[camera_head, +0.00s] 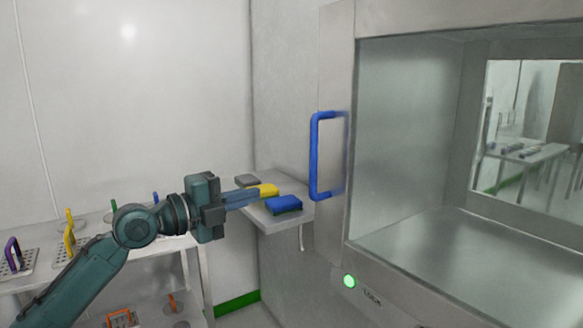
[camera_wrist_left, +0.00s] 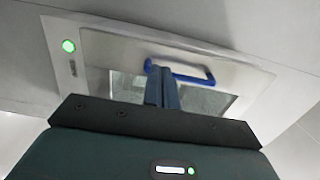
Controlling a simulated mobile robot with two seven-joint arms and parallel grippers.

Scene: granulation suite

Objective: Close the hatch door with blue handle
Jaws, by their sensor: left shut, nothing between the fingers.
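The blue handle (camera_head: 314,155) stands upright on the steel left side of the hatch in the head view. The hatch chamber (camera_head: 400,140) is open to view, with no door across it. In the left wrist view, the blue handle (camera_wrist_left: 195,79) shows on a pale panel (camera_wrist_left: 235,70) with a window. My left gripper (camera_head: 256,194) is shut and empty, left of the handle and apart from it in the head view. In the left wrist view, its fingertips (camera_wrist_left: 161,68) overlap the handle's left end; I cannot tell the depth gap. My right gripper is out of view.
A small wall shelf (camera_head: 274,222) holds yellow and blue blocks (camera_head: 284,204) near my left fingers. A rack (camera_head: 30,277) with coloured-handled items stands at left. A green light (camera_head: 349,281) glows below the hatch. The chamber floor looks bare.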

